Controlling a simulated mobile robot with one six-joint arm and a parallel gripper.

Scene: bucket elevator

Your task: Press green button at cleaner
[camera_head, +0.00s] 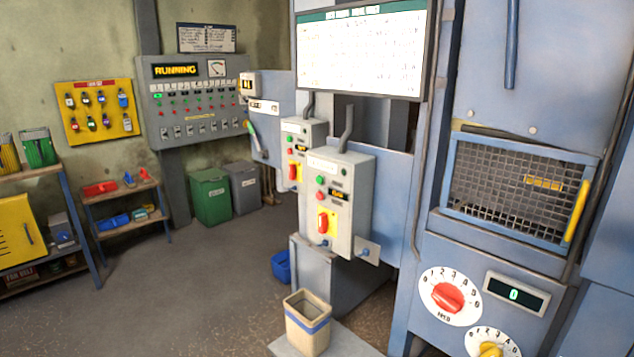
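Two grey control boxes stand side by side in the middle of the view. The nearer box (352,213) has a round green button (321,180) at its upper left, a red button (319,195) just below it, and a small amber display (338,194) to the right. A red switch on a yellow plate (323,222) is lower down. The farther box (315,131) has a similar green button (291,139) and red handle (293,172). The box labels are too small to read, so I cannot tell which belongs to the cleaner. My gripper is not in view.
A beige bin with a blue band (308,325) stands on a low plate before the nearer box. A blue machine with mesh window (515,195) and a red dial (447,297) fills the right. Behind is a panel reading RUNNING (176,71). Floor (200,290) at left centre is clear.

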